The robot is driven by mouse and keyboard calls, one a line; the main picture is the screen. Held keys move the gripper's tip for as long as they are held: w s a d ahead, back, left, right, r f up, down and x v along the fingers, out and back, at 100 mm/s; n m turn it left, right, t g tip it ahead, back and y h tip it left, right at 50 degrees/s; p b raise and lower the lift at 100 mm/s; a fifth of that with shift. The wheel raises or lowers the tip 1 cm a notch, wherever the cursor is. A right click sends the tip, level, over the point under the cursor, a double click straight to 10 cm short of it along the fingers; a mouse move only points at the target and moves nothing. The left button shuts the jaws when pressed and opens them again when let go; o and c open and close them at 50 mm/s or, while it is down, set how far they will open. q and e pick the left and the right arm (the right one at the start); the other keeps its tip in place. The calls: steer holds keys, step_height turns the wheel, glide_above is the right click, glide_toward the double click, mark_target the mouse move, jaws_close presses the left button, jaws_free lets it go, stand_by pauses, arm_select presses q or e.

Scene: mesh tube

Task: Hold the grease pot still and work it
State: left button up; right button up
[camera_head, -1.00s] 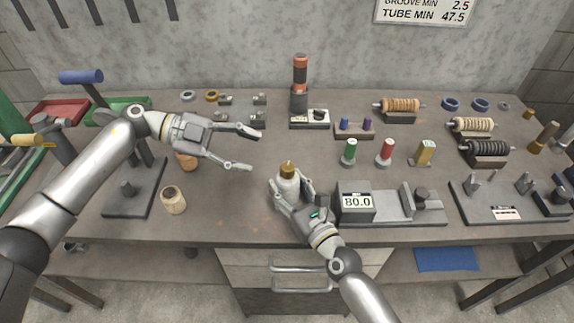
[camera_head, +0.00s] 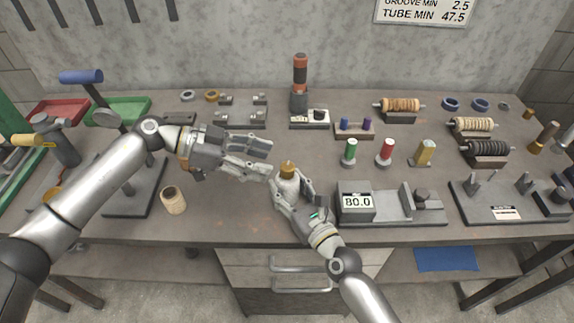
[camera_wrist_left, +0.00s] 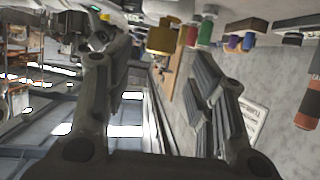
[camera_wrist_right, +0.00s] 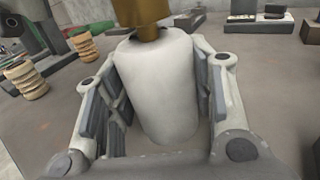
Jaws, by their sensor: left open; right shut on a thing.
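The grease pot (camera_head: 288,186) has a pale body and a brass-coloured cap (camera_head: 287,168). It stands upright, or nearly so, near the front middle of the bench. My right gripper (camera_head: 292,190) is shut on its body; the right wrist view shows a finger on each side of the white body (camera_wrist_right: 158,88), under the cap (camera_wrist_right: 142,14). My left gripper (camera_head: 267,159) is open, its fingertips just left of and level with the cap. In the left wrist view the brass cap (camera_wrist_left: 163,39) shows beyond and between the spread fingers, apparently not touched.
A grey gauge reading 80.0 (camera_head: 357,202) stands just right of my right gripper. Small green (camera_head: 349,152), red (camera_head: 385,152) and yellow (camera_head: 424,153) pieces stand behind it. A wooden spool (camera_head: 173,201) stands at front left, beside a dark press base (camera_head: 128,200).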

mark_target(287, 165)
arm_select(q)
steer(key=x, duration=0.6)
steer(key=shift+d+f, duration=0.2)
steer(key=shift+d, duration=0.15)
steer(key=c, duration=1.1)
steer(key=shift+o, duration=0.2)
steer(key=m+g, duration=0.3)
steer(key=g, duration=0.1)
steer(key=shift+w+m+y, duration=0.1)
steer(key=shift+m+y, duration=0.3)
steer(key=shift+f+m+g+y, duration=0.1)
steer(key=shift+m+g+y, duration=0.7)
steer(key=shift+m+g, duration=1)
steer(key=shift+g+y, duration=0.3)
steer(key=shift+g, duration=0.2)
